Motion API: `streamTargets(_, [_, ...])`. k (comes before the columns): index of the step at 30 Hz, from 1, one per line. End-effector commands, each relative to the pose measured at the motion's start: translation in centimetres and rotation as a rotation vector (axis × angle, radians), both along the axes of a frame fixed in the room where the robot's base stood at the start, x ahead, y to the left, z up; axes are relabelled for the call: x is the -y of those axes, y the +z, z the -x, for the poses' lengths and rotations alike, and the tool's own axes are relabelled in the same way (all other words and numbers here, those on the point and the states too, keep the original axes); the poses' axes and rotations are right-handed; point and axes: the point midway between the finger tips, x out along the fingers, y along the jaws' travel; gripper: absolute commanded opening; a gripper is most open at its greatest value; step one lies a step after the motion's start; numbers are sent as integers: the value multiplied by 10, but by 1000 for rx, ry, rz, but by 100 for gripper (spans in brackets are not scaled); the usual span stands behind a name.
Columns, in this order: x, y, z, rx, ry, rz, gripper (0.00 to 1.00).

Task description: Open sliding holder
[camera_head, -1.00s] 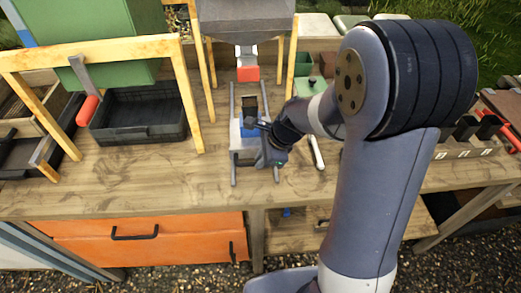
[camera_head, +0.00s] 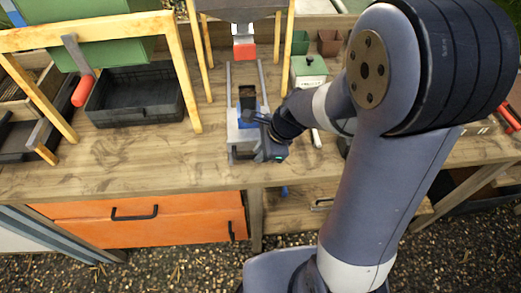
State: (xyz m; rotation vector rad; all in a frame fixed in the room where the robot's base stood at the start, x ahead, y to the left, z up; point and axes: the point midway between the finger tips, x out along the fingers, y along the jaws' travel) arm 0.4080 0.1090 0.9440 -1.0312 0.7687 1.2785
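The sliding holder (camera_head: 236,137) is a grey and blue block between two grey rails (camera_head: 229,85) on the wooden bench. It sits at the front end of the rails, with bare rail behind it. A dark, brownish upright container (camera_head: 247,92) stands in the holder. My gripper (camera_head: 251,117) reaches in from the right, low over the holder's right side. Its dark fingers are at or very near the container and the blue part. Whether they touch, and how far apart they are, is too small to tell. My wrist hides the holder's right front.
A hopper with a red-tipped spout (camera_head: 243,50) stands behind the rails between wooden legs. A black tray (camera_head: 135,105) under a wooden frame (camera_head: 183,75) is to the left. A green-lidded box (camera_head: 309,69) is to the right. Bare bench lies in front.

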Motion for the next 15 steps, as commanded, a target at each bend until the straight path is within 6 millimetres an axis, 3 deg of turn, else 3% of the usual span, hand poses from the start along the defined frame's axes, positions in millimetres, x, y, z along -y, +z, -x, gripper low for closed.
streamTargets(7, [0, 0, 0, 0, 0, 0, 34])
streamTargets(15, [1, 2, 0, 1, 0, 0, 34])
